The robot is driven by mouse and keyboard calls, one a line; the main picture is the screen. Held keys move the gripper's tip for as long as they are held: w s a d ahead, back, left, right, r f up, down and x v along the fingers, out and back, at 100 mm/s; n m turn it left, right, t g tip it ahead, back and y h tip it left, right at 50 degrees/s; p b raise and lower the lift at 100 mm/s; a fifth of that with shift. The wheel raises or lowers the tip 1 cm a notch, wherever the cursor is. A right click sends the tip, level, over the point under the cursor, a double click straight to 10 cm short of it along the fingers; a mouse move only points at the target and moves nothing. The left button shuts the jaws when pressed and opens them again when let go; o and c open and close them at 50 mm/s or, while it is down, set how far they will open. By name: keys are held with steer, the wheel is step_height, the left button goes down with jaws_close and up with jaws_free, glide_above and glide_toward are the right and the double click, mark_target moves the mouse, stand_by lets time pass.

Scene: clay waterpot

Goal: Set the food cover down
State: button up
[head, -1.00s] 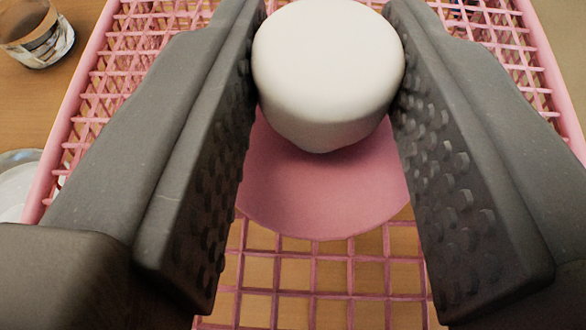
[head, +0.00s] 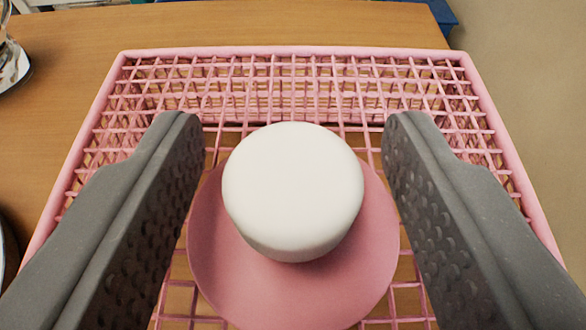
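The food cover (head: 130,56) is a pink openwork mesh with a thick rim, and it rests on the wooden table. A white round knob (head: 292,190) stands on a pink disc (head: 290,295) at the middle of its top. My gripper (head: 293,135) is open, with one dark finger on each side of the knob. Gaps show between both fingers and the knob, so it is not held. The cover's near side is out of view.
The wooden table (head: 230,25) shows beyond and left of the cover. A glass-like container (head: 10,62) stands at the far left. A blue object (head: 440,15) lies at the back edge. Floor shows at the right.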

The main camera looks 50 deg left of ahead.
steer(key=shift+s+d+r, duration=0.2)
steer(key=shift+d+r, duration=0.1)
steer(key=v, duration=1.1)
steer(key=shift+s, duration=0.15)
steer(key=w+d+r+m+t+h, duration=0.1)
steer(key=w+d+r+t+h, duration=0.1)
steer(key=w+d+r, duration=0.3)
steer(key=w+d+r+m+t+h, duration=0.1)
steer(key=w+d+r+h, duration=0.1)
steer(key=w+d+r, duration=0.4)
steer(key=s+d+r+m+t+h, duration=0.1)
steer(key=d+r+m+h, duration=0.1)
steer(key=d+r, duration=0.5)
steer(key=d+r+m+t+h, duration=0.1)
steer(key=d+r+h, duration=0.1)
steer(key=r, duration=0.8)
steer(key=s+d+r+m+h, duration=0.1)
steer(key=s+d+r, duration=0.2)
steer(key=s+r, duration=0.3)
steer(key=s+d+r+m+t+h, duration=0.1)
steer(key=s+d+r, duration=0.3)
steer(key=r, duration=0.7)
steer(key=s+d+r+m, duration=0.3)
steer(key=s+r, duration=0.5)
steer(key=r, duration=0.1)
steer(key=shift+d+h, duration=0.25)
steer(key=shift+h, duration=0.15)
